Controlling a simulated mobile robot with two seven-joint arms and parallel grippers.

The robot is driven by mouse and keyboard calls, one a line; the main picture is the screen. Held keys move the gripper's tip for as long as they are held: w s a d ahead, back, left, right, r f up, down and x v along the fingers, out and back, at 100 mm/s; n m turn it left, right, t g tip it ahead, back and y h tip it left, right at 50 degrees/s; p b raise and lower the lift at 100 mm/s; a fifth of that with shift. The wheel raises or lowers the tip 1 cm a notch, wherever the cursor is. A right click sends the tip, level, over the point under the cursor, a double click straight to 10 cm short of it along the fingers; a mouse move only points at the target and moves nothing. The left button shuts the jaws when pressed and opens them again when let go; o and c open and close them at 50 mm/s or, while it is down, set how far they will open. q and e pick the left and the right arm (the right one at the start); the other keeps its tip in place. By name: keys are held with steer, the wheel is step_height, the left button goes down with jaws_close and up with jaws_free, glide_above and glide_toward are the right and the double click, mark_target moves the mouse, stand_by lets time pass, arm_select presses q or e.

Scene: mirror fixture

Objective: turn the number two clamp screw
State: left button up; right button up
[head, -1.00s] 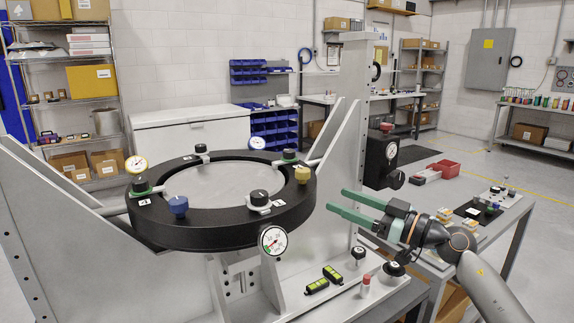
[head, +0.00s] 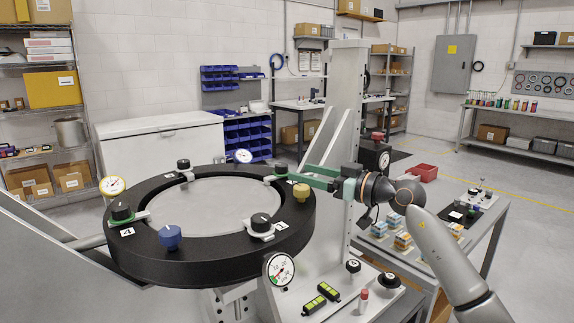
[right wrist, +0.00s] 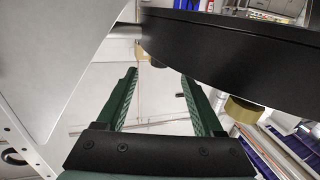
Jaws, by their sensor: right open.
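A black ring (head: 135,262) carries several black clamp screws. Others are at the front right (head: 261,221), the left (head: 121,210) and the back (head: 184,164). I cannot read which screw is number two. My right gripper (head: 303,175) is open, its green fingers reaching left over the ring's right edge, beside the back-right screw. My left gripper is not in view.
A yellow knob (head: 301,192) stands close to my right fingers. A blue knob (head: 171,237) and dial gauges (head: 279,269) sit around the ring. A tall grey upright (head: 347,100) stands behind my right gripper. A table with small boxes (head: 402,241) is at the right.

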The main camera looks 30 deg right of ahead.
mark_target(287, 168)
steer(key=shift+p+x, duration=0.35)
steer(key=shift+x, duration=2.6)
jaws_close()
